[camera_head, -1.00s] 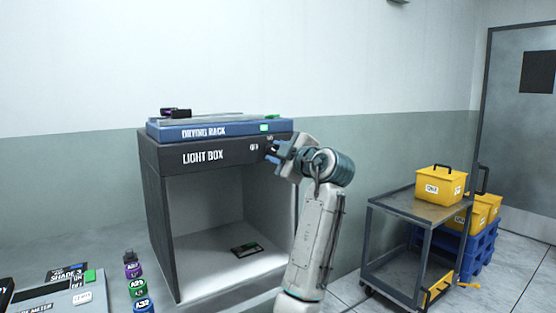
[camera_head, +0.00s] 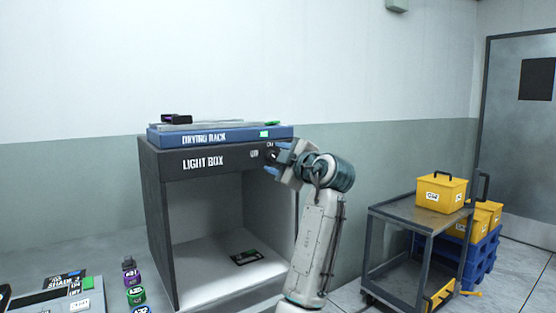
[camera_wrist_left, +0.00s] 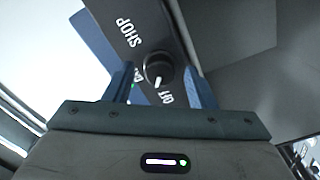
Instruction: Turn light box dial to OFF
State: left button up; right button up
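The black light box (camera_head: 205,160) stands on the counter in the head view, with its lettered top panel facing me. In the left wrist view its round black dial (camera_wrist_left: 158,69) shows close up, with a white pointer mark directed roughly toward the OFF lettering. SHOP and partly hidden DAY lettering are also beside it. My left gripper (camera_head: 275,161) is at the panel's right end; its wrist hides part of that corner. In the wrist view its blue fingers (camera_wrist_left: 160,90) are apart, one on each side of the dial. I cannot tell whether they touch it. My right gripper is not in view.
A blue drying rack (camera_head: 220,136) lies on top of the light box. Several small bottles (camera_head: 134,282) and a meter (camera_head: 60,300) are at lower left. A grey cart (camera_head: 400,212) with a yellow bin (camera_head: 440,192) stands at right. A dark card (camera_head: 246,257) lies inside the box.

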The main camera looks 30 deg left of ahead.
pick_arm(q)
jog(key=shift+d, duration=0.1)
jog(key=shift+s+d+f, duration=0.1)
jog(key=shift+d, duration=0.2)
jog(key=b+v, duration=0.2)
jog(key=v, duration=0.8)
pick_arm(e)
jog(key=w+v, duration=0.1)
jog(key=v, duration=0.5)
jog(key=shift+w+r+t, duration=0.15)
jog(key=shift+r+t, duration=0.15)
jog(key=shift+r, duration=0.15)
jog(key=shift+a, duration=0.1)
